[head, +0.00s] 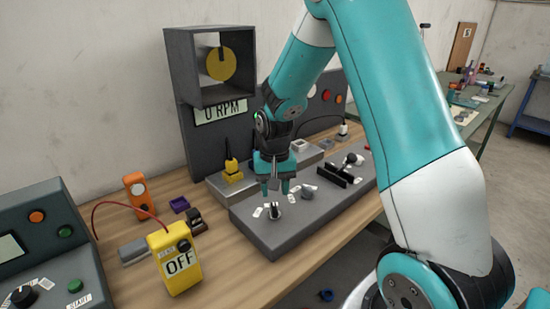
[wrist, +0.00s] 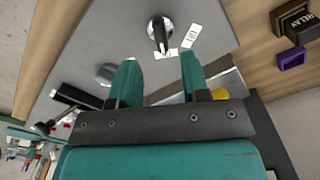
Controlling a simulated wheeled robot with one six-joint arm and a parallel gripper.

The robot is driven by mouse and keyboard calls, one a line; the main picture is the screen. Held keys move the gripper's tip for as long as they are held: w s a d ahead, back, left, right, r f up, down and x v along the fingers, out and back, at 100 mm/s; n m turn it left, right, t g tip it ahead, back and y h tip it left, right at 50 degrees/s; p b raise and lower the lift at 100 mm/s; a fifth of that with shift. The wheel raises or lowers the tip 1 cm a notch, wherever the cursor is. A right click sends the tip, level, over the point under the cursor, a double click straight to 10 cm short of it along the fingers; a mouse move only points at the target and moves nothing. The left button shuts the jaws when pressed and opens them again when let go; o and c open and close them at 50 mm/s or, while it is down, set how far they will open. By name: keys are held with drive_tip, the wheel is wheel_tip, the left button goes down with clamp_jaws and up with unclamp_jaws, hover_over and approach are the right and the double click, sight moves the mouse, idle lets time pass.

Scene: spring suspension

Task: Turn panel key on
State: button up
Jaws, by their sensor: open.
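The panel key (head: 274,211) is a small dark knob standing on a round metal base on the grey panel (head: 262,235). It also shows in the wrist view (wrist: 160,34), with small white labels (wrist: 190,37) beside it. My gripper (head: 276,188) is open and empty, pointing down above the panel close to the key. In the wrist view its two teal fingers (wrist: 157,72) are spread apart, and the key lies beyond the fingertips, between their lines. I cannot tell the exact gap between fingers and key. The label wording is too small to read surely in the head view.
On the same panel stand a grey round knob (head: 308,192) and a black lever fixture (head: 335,174). A yellow OFF box (head: 175,262) with a red cable, an orange meter (head: 139,193) and a purple block (head: 179,204) are to the left.

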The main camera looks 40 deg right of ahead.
sight(275, 208)
wheel_tip(275, 208, up, 11)
drive_tip(key=shift+b, duration=0.35)
idle(0.3)
